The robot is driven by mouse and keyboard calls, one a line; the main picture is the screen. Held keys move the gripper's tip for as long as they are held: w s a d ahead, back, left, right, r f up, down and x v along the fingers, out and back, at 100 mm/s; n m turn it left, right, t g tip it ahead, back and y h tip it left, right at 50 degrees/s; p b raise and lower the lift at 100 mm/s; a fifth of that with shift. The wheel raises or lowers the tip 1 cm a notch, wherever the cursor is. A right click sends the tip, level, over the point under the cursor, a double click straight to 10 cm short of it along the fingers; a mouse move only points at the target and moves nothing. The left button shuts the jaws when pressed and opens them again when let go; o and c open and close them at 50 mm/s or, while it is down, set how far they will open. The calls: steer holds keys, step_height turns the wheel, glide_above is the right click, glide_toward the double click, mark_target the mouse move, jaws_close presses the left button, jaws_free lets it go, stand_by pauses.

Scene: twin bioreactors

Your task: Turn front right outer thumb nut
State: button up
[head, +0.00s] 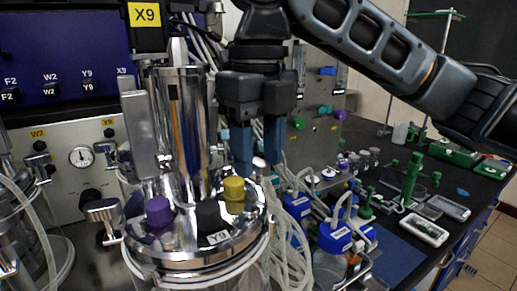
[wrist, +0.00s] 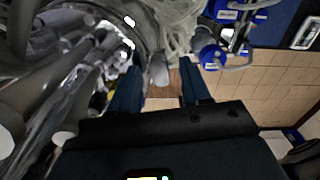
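The metal bioreactor lid (head: 180,240) labelled Y9 carries purple, black and yellow caps. My gripper (head: 257,163) points down at the lid's right rim, beside the yellow cap (head: 233,188), with its two blue fingers apart. A small pale metal piece, likely the thumb nut (head: 259,162), shows between the fingertips, mostly hidden by them. In the wrist view, a rounded grey piece, likely the same nut (wrist: 158,70), lies between the open fingers (wrist: 160,66), with gaps on both sides. I cannot tell its depth relative to the fingertips. Another thumb nut (head: 103,211) stands at the lid's left edge.
A tall steel cylinder (head: 183,115) rises from the lid just left of my gripper. Clear tubing (head: 285,235) hangs on the right. Blue-capped bottles (head: 335,238) and green lab gear (head: 408,180) stand on the dark bench to the right.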

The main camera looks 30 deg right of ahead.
mark_target(259, 162)
steer(key=shift+r+b, duration=0.35)
steer(key=shift+r, duration=3.55)
steer(key=shift+s, duration=0.1)
